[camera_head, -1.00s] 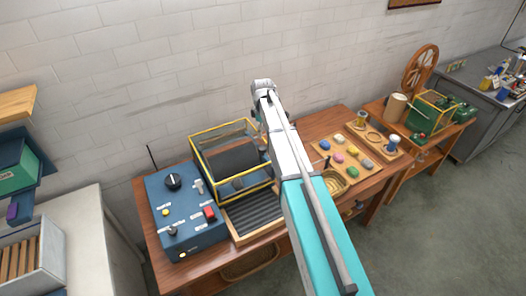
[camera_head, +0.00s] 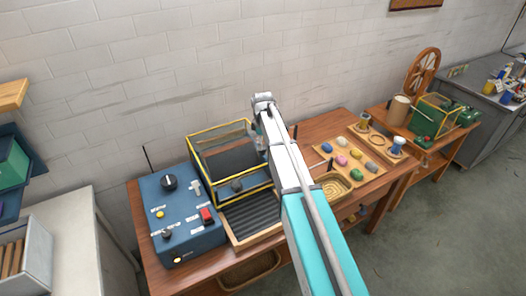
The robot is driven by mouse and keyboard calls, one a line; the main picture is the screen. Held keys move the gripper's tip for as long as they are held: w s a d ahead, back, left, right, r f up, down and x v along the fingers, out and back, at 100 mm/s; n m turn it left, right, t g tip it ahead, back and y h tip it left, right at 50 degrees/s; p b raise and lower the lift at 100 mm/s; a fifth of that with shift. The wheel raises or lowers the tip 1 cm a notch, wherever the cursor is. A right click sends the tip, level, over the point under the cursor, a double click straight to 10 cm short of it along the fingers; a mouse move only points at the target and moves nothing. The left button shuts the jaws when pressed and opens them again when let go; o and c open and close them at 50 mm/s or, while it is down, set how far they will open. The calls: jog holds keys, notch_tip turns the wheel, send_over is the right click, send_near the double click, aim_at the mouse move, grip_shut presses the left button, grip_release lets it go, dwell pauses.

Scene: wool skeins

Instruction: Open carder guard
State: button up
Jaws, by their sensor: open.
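The carder guard (camera_head: 222,126) is a yellow-framed box with clear panels on the wooden bench. The guard appears down. My arm reaches in from the lower right and bends down at its far end. My gripper (camera_head: 258,141) points down at the guard's right back side, partly hidden by my arm. It is open, and nothing shows in it. I cannot tell whether it touches the frame.
A blue control box (camera_head: 178,215) with knobs and a red switch stands left of the guard. A ribbed black tray (camera_head: 252,217) lies in front.

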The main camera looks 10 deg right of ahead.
jog(key=shift+f+b, duration=0.85)
jog(key=shift+f, duration=0.35)
grip_shut()
